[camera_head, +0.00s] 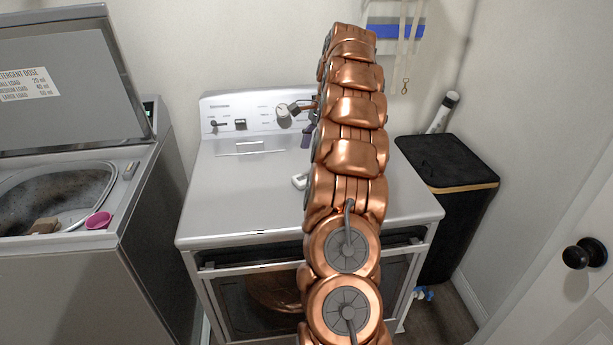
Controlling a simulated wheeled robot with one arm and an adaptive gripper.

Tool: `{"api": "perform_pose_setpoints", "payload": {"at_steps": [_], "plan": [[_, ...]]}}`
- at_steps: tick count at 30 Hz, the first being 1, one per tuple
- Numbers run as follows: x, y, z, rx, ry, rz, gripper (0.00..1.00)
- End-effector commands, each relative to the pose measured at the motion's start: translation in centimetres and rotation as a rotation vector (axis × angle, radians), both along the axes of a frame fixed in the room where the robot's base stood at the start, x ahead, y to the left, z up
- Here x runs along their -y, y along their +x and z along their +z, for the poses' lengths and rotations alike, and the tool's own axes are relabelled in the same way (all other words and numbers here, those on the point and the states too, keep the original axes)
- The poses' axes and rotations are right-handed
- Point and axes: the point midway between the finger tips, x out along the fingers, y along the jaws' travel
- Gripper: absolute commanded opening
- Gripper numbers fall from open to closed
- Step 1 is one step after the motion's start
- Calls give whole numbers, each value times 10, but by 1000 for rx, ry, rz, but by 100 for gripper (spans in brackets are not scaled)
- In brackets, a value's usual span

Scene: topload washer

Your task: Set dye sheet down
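My arm rises through the middle of the view and hides much behind it. My gripper (303,118) shows only in part, left of the arm's upper links and in front of the control panel. Its dark finger parts are small, and I cannot tell whether they are open or shut, or hold anything. I cannot identify a dye sheet for certain. A small white item (299,181) lies on the top of the silver dryer (230,205), partly hidden by my arm; I cannot tell what it is.
The topload washer (70,265) at the left has its lid (60,110) raised. A black hamper (450,165) stands right of the dryer. The dryer top is largely clear.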

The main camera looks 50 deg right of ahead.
Motion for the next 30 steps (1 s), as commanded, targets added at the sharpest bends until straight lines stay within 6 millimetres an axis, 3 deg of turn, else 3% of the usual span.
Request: {"api": "perform_pose_setpoints", "payload": {"at_steps": [23,30], "plan": [[-6,3,-30,-1,-1,-7,81],[-11,5,-50,-2,-1,-7,81]]}}
